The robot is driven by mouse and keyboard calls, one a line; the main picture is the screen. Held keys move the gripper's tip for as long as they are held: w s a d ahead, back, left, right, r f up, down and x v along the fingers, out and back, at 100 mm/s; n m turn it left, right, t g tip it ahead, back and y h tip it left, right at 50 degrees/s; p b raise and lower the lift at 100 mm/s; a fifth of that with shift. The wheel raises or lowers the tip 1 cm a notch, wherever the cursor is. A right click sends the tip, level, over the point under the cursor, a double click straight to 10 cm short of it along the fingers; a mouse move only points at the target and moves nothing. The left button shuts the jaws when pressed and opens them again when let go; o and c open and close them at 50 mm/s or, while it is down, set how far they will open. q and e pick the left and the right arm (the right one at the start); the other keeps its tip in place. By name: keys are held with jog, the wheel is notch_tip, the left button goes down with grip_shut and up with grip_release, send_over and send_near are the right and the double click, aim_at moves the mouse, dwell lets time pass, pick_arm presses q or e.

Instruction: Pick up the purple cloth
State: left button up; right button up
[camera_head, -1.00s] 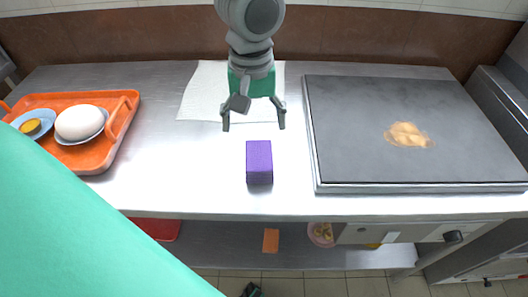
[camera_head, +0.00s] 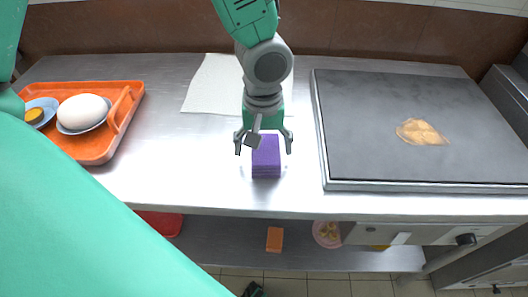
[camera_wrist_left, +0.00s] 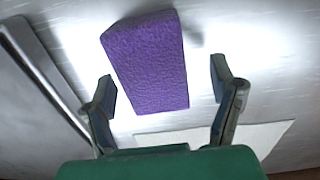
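The purple cloth (camera_head: 266,160) is a block-like folded piece lying on the steel counter, left of the griddle. My left gripper (camera_head: 264,147) is open above its far end, with one finger on each side. In the left wrist view the purple cloth (camera_wrist_left: 147,62) lies beyond and between the spread fingers of the left gripper (camera_wrist_left: 165,90), with a gap on both sides. Whether the fingers are at the cloth's height is hard to tell. My right gripper is not in view.
The griddle (camera_head: 375,160) with a tan food patch (camera_head: 421,132) stands to the right. An orange tray (camera_head: 98,150) with a white egg-like item (camera_head: 83,112) is at the left. A white sheet (camera_head: 212,85) lies behind. The counter left of the cloth is clear.

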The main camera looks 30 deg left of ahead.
aim_at(266, 146)
pick_arm(q)
jog(key=shift+d, duration=0.3)
jog(key=c, duration=1.2)
jog(key=shift+d+r, duration=0.1)
jog(key=shift+d, duration=0.15)
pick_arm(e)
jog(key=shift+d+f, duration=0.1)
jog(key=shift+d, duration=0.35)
pick_arm(q)
jog(key=shift+a+r, duration=0.1)
jog(key=shift+r, duration=0.05)
jog(key=r+p, duration=0.1)
jog(key=r, duration=0.3)
jog(key=r+p, duration=0.1)
jog(key=r, duration=0.3)
jog(key=shift+a+r, duration=0.2)
jog(key=shift+r, duration=0.1)
jog(key=shift+d+r+p, duration=0.2)
jog(key=shift+r+p, duration=0.15)
jog(key=shift+r, duration=0.2)
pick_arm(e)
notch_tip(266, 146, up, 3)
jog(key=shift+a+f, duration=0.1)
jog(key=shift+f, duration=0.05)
pick_arm(q)
jog(key=shift+a, duration=0.1)
